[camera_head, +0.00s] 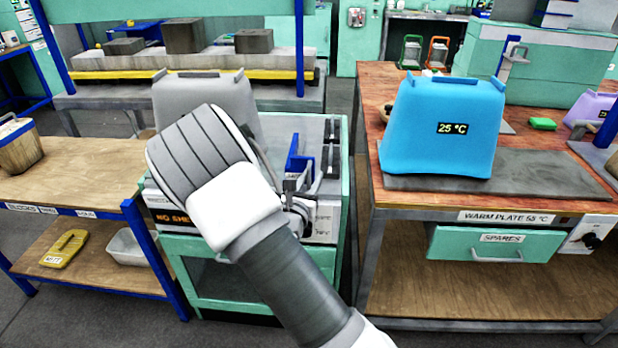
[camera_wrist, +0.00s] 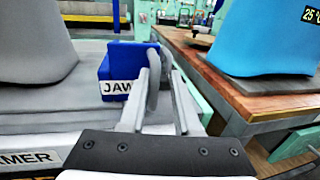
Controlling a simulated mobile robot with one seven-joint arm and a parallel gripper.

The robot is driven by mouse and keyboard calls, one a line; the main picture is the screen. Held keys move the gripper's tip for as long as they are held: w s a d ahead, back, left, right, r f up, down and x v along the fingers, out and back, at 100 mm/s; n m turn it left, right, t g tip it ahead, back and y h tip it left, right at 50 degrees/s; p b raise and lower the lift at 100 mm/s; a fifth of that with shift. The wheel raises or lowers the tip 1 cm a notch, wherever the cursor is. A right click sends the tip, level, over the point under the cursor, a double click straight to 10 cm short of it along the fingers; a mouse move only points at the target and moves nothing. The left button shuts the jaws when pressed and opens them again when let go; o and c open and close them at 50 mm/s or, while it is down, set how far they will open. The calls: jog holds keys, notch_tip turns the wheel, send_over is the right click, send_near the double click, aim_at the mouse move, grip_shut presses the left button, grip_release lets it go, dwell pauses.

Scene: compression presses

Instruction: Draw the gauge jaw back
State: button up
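The gauge jaw is a blue block (camera_wrist: 122,66) with a white label reading JAW and a grey upright handle (camera_wrist: 153,78) at its right side. In the head view the blue jaw (camera_head: 293,156) stands on the grey bench top, partly hidden by my arm. My gripper (camera_wrist: 161,74) points at the handle in the wrist view. Its two fingers are apart, and the handle shows between their tips, closer to the left finger. I cannot tell whether a finger touches it. In the head view my gripper (camera_head: 297,182) is small and partly hidden beside the jaw.
A grey cover (camera_head: 220,92) stands left of the jaw, partly behind my wrist. A blue cover reading 25 °C (camera_head: 442,120) sits on a grey plate (camera_head: 540,172) on the wooden bench to the right. A wooden table (camera_head: 75,165) is at the left. A floor gap separates the benches.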

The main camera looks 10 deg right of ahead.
jog(key=shift+s+a, duration=0.1)
jog(key=shift+a, duration=0.05)
jog(key=p+v, duration=0.2)
jog(key=v, duration=1.5)
jog(key=shift+s+r, duration=0.1)
